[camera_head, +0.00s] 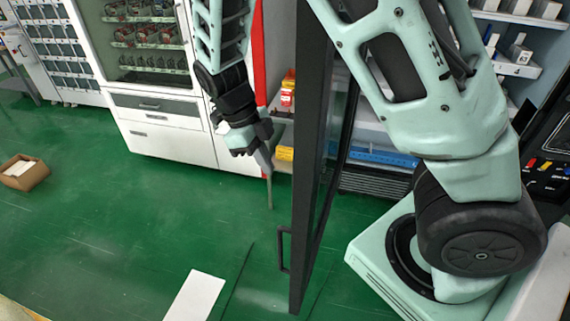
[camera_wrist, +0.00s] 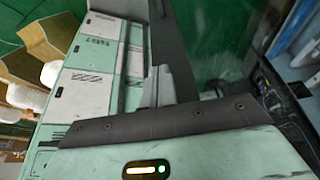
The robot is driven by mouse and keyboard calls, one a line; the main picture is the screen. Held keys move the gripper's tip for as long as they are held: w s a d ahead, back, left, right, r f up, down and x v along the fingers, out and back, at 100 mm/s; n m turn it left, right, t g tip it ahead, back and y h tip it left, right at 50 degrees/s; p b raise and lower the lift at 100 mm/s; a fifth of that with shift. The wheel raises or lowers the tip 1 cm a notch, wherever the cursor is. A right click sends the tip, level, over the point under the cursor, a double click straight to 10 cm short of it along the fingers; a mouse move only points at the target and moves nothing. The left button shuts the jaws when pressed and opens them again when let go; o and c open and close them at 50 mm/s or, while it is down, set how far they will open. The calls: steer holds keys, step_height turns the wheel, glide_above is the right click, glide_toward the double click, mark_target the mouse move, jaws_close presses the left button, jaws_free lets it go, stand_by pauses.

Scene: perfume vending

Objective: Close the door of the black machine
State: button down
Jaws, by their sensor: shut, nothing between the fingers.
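The black-framed glass door (camera_head: 307,170) stands wide open, seen nearly edge-on in the head view. Its black handle (camera_head: 283,250) is low on its left side. My gripper (camera_head: 269,190) is shut and empty, pointing down to the left of the door, above the handle's height in the picture. I cannot tell whether it touches the door. In the wrist view the grey fingers (camera_wrist: 155,86) are together, beside a dark upright strip (camera_wrist: 172,45) that looks like the door frame. The black machine's body is mostly hidden behind the door and my arm.
A white vending machine (camera_head: 165,135) stands at the back left. A small cardboard box (camera_head: 24,172) lies on the green floor at the left. Shelves with white boxes (camera_head: 515,55) are at the upper right. A white flat panel (camera_head: 195,297) lies in front.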

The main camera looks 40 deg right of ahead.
steer(key=shift+s+d+f+p, duration=0.25)
steer(key=shift+s+d+p, duration=0.15)
steer(key=shift+s, duration=0.25)
steer(key=shift+s+d+f+p, duration=0.2)
steer(key=shift+s+d+p, duration=0.2)
steer(key=shift+s, duration=0.2)
steer(key=shift+s+d+f+p, duration=0.3)
steer(key=shift+s+d, duration=0.15)
steer(key=shift+s, duration=0.2)
